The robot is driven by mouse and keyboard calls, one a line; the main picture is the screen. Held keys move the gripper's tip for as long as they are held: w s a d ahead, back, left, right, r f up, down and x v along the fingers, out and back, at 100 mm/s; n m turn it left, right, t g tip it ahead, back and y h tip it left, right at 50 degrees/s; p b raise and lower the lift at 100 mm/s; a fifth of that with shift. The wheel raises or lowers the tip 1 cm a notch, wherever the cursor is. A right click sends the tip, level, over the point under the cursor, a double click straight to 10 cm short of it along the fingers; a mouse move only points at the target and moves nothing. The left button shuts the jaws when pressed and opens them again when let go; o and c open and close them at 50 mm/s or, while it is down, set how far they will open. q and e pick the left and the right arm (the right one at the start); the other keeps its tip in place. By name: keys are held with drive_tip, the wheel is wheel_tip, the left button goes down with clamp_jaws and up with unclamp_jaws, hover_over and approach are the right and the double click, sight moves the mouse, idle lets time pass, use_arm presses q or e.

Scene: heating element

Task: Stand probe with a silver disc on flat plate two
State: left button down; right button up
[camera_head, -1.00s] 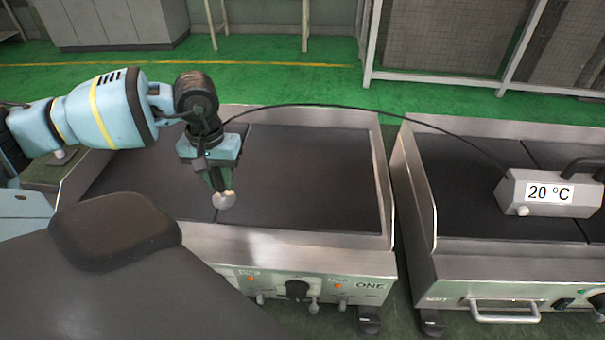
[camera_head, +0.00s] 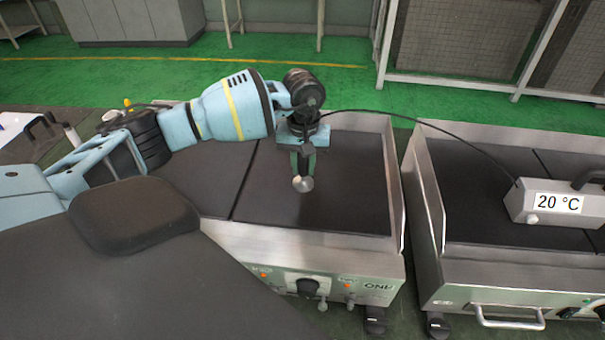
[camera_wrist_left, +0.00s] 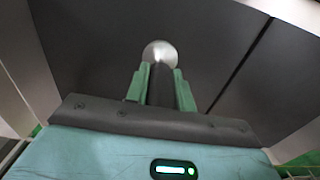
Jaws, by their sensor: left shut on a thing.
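The probe with its silver disc (camera_head: 303,184) hangs from my left gripper (camera_head: 303,163), which is shut on it. In the left wrist view, the disc (camera_wrist_left: 159,53) shows beyond the green fingers (camera_wrist_left: 160,88), with the dark probe body between them. The probe is over the right-hand dark plate of the griddle marked ONE (camera_head: 350,190). I cannot tell whether the disc touches the plate. A black cable runs from the probe to a grey meter reading 20 °C (camera_head: 558,204). My right gripper is not in view.
A second griddle (camera_head: 480,180) stands to the right, with the meter on it and a narrow gap between the griddles. Griddle ONE has raised metal walls (camera_head: 395,185) and front knobs (camera_head: 308,288). Its plate around the probe is clear.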

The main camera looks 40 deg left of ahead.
sight(303, 176)
use_arm(q)
drive_tip(key=shift+f, duration=1.75)
drive_tip(key=shift+f, duration=0.2)
drive_tip(key=c, duration=1.2)
unclamp_jaws()
